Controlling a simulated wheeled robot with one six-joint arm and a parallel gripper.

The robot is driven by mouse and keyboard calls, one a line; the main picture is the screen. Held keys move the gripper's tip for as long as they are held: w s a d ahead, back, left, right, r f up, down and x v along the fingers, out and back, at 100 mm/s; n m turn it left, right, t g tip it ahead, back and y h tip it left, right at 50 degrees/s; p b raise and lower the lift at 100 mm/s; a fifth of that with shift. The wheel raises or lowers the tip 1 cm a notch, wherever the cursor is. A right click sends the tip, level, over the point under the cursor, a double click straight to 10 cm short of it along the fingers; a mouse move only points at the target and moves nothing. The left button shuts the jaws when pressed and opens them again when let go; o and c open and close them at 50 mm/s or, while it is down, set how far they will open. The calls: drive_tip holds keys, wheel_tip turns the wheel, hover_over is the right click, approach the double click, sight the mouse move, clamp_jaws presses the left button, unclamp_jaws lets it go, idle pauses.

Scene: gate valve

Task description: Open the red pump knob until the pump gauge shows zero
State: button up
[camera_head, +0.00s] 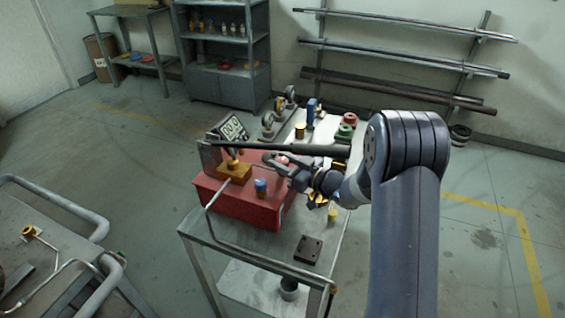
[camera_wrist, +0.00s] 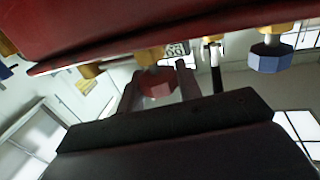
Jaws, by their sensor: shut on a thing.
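The red pump (camera_head: 247,205) is a box on the cart, with a blue knob (camera_head: 261,188) on it. The red knob (camera_head: 283,160) is small and partly covered by my gripper (camera_head: 274,160) in the head view. In the wrist view the red knob (camera_wrist: 157,87) is faceted and sits between my two fingers, which are shut on it. The blue knob (camera_wrist: 271,58) shows to its right, apart from my fingers. A black and white panel (camera_head: 233,129), perhaps the gauge, stands tilted at the pump's back; its reading is too small to tell.
A long dark bar (camera_head: 300,149) crosses just behind my gripper. A bent metal pipe handle (camera_head: 222,222) runs along the cart's front left. Several small parts stand on the cart's back and right. A dark block (camera_head: 309,248) lies near the front edge.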

drive_tip(key=shift+r, duration=0.1)
drive_tip(key=o, duration=1)
drive_tip(key=shift+c, duration=0.2)
drive_tip(key=b+v, duration=0.1)
drive_tip(key=v, duration=0.9)
drive_tip(key=shift+s+d, duration=0.25)
drive_tip(key=shift+d, duration=0.1)
drive_tip(key=shift+a, duration=0.1)
drive_tip(key=p+x, duration=0.1)
drive_tip(key=x, duration=0.9)
drive_tip(key=shift+w+a, duration=0.25)
drive_tip(key=shift+a, duration=0.05)
drive_tip(key=shift+t, duration=0.3)
